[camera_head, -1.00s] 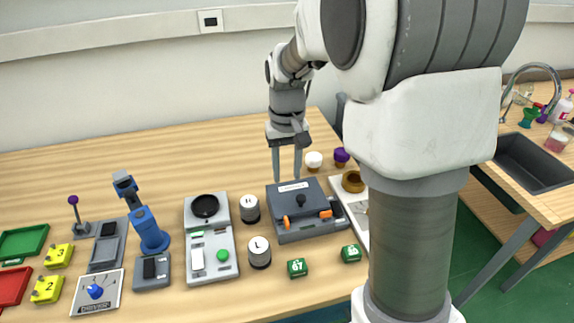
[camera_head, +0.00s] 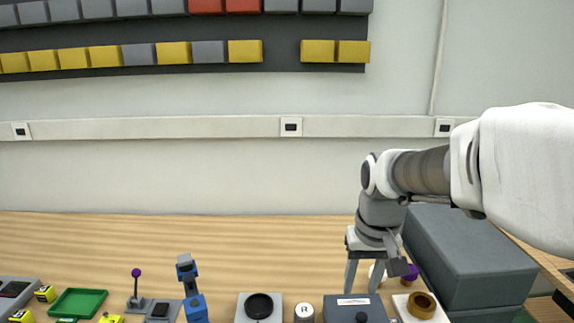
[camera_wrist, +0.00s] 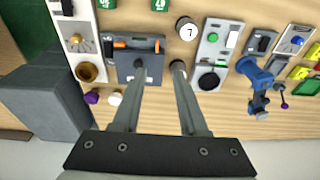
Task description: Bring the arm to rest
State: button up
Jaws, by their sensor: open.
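My gripper (camera_head: 361,284) hangs fingers-down over the table (camera_head: 200,232) in the head view, at the end of my arm, which reaches in from the right. Its two fingers are apart with nothing between them. In the wrist view my gripper (camera_wrist: 158,66) shows the same open fingers above the dark grey device (camera_wrist: 128,69) with orange parts and a black knob. In the head view this device (camera_head: 343,313) is cut off by the bottom edge, and the fingers overlap its back side. I cannot tell the height of the fingertips above it.
A large grey box (camera_head: 475,250) stands right of my gripper. A white cap (camera_wrist: 115,98), a purple cap (camera_head: 409,272) and a brown ring (camera_head: 421,304) are close by. A black-topped device (camera_head: 259,306), a blue device (camera_head: 194,305) and a green tray (camera_head: 79,303) stand left. The table's back left is clear.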

jog(key=s+r+t, duration=0.3)
jog(key=s+t, duration=0.1)
jog(key=s, duration=1)
jog(key=shift+s+r, duration=0.35)
jog(key=shift+r, duration=0.05)
jog(key=shift+d, duration=0.1)
